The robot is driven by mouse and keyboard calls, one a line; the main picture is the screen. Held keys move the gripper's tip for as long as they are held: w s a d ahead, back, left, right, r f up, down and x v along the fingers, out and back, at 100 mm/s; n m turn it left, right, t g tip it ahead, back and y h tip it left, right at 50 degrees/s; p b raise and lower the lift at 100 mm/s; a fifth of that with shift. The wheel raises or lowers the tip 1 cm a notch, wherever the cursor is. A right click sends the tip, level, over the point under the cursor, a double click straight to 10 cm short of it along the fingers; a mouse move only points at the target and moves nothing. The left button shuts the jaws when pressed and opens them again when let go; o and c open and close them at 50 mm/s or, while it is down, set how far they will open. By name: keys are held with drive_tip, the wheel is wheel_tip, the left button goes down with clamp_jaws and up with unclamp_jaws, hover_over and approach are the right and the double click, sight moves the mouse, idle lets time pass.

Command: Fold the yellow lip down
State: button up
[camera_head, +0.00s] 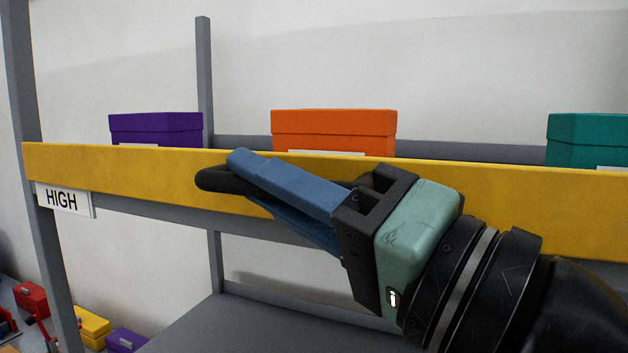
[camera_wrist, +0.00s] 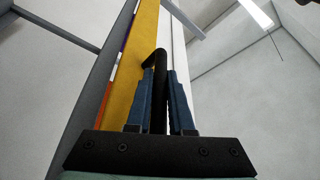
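The yellow lip (camera_head: 120,170) is a long board standing upright along the front of the upper shelf. It also shows in the wrist view (camera_wrist: 130,75), running up the left side. A black bar handle (camera_head: 212,180) is at its front face; in the wrist view the handle (camera_wrist: 160,62) lies between my fingers, its bent end past the tips toward the lip. My gripper (camera_head: 252,180), with blue fingers, comes in from the right in front of the lip. Its fingers (camera_wrist: 160,80) appear closed against both sides of the handle. The gripper hides part of the lip and most of the handle.
Behind the lip stand a purple box (camera_head: 155,128), an orange box (camera_head: 333,130) and a teal box (camera_head: 587,140). A "HIGH" label (camera_head: 62,199) hangs at the left end by a grey post (camera_head: 45,215). A grey lower shelf (camera_head: 240,325) is below; small boxes lie at bottom left.

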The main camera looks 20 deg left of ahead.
drive_tip(key=shift+f, duration=0.1)
clamp_jaws()
drive_tip(key=shift+s+f+n+b, duration=0.1)
drive_tip(key=shift+f+n+b, duration=0.25)
drive_tip(key=shift+b, duration=0.55)
drive_tip(key=n+b, duration=0.2)
drive_tip(key=s+f+n+g+y+b, duration=0.1)
drive_tip(key=b, duration=0.2)
drive_tip(key=shift+f+n+g+y, duration=0.3)
drive_tip(key=shift+n, duration=0.05)
drive_tip(key=shift+f+n+g+y+b, duration=0.2)
drive_tip(key=shift+f+n+g+b, duration=1.05)
drive_tip(key=shift+n+b, duration=1.6)
drive_tip(key=shift+f+n+g+y+b, duration=0.2)
drive_tip(key=shift+f+n+g+b, duration=0.45)
drive_tip(key=shift+n+g+b, duration=2.1)
drive_tip(key=shift+f+n+g+y+b, duration=0.2)
drive_tip(key=shift+f+n+g+b, duration=1.05)
drive_tip(key=shift+n, duration=2.75)
drive_tip(key=shift+w+r+t+b, duration=0.1)
drive_tip(key=shift+r+t+b, duration=0.15)
drive_tip(key=shift+t+b, duration=0.2)
drive_tip(key=o, duration=0.8)
unclamp_jaws()
drive_tip(key=shift+c, duration=0.2)
